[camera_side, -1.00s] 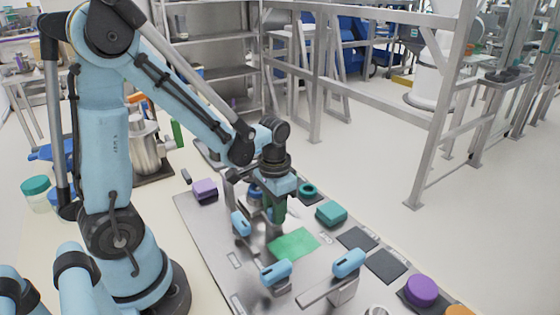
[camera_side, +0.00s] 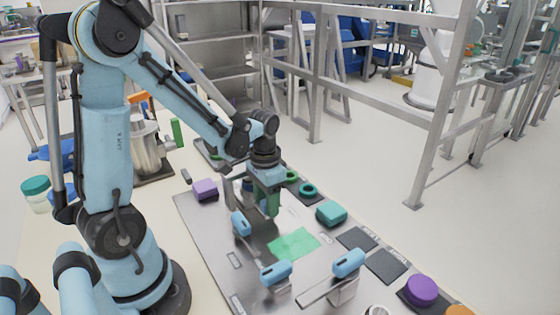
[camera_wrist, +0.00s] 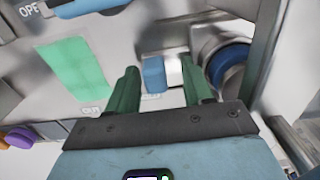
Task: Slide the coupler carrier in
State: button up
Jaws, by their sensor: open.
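My gripper (camera_side: 268,204) hangs low over the far part of the metal plate, in front of an upright fixture. In the wrist view its two green fingers (camera_wrist: 160,85) stand apart. A small blue block (camera_wrist: 154,74) on a metal part shows between them, nearer the left finger; contact cannot be told. This block may be the coupler carrier's handle; I cannot tell for sure. A round metal housing with a blue ring (camera_wrist: 232,66) is right of the right finger. The green patch (camera_side: 293,244) lies in front of the gripper; the wrist view shows "OUT" beside it.
Blue handles stand on the plate at left (camera_side: 240,224), front (camera_side: 276,273) and right (camera_side: 349,263). A teal block (camera_side: 331,213), a teal ring (camera_side: 307,190) and dark pads (camera_side: 357,238) line the right edge. A purple block (camera_side: 205,188) sits at far left.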

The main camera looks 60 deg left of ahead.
jog(key=shift+r, duration=0.1)
notch_tip(320, 180, up, 12)
dwell(0.6)
jog(key=s+d+t, duration=0.1)
jog(key=d+t, duration=0.6)
jog(key=d, duration=0.1)
jog(key=shift+s+d+f, duration=0.25)
jog(key=shift+d+f, duration=0.1)
